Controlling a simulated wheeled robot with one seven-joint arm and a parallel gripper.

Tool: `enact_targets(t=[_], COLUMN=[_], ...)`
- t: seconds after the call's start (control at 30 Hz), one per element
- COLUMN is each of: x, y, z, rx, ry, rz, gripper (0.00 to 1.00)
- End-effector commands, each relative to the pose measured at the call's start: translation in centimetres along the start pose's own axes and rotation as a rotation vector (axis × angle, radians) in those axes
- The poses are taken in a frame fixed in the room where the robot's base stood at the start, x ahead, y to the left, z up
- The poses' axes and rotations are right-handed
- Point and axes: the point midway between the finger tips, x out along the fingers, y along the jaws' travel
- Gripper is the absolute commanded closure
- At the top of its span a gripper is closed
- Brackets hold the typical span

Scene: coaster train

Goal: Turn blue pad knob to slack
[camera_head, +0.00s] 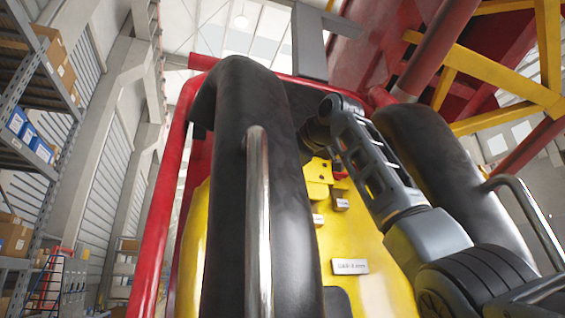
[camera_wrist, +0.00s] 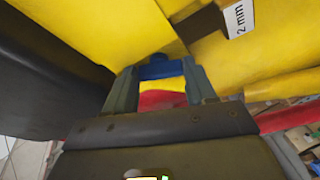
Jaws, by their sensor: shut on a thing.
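The blue pad knob (camera_wrist: 160,71) shows in the wrist view at the top centre, against the yellow seat shell (camera_wrist: 90,25). My gripper (camera_wrist: 162,78) has its two grey fingers on either side of the blue knob and is shut on it. In the head view my arm reaches in between the black padded restraints, and its far end is hidden behind the left black pad (camera_head: 255,200). The knob cannot be seen in the head view. Which way the knob is turned cannot be told.
A white label reading "2 mm" (camera_wrist: 239,18) is at the wrist view's upper right. In the head view, a chrome handle (camera_head: 258,220) and the right black pad (camera_head: 450,175) flank my arm. Small tags sit on the yellow back (camera_head: 375,285). A red tube (camera_head: 160,200) stands left.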

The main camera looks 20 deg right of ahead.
Motion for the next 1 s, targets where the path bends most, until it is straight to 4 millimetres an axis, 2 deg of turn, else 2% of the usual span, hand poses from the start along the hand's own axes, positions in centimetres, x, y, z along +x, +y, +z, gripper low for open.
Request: enact_targets(t=[0.23, 0.27, 0.37, 0.67, 0.77, 1.0], x=[0.0, 0.0, 0.0, -0.4, -1.4, -5.4], y=[-0.1, -0.1, -0.1, -0.1, -0.2, -0.3], z=[-0.1, -0.1, -0.1, 0.0, 0.0, 0.1], rx=[-0.001, 0.0, 0.0, 0.0, -0.001, -0.001], ry=[0.001, 0.001, 0.001, 0.001, 0.002, 0.001], rz=[-0.003, -0.003, -0.002, 0.0, 0.001, 0.002], gripper=[0.75, 0.43, 0.34, 0.34, 0.34, 0.34])
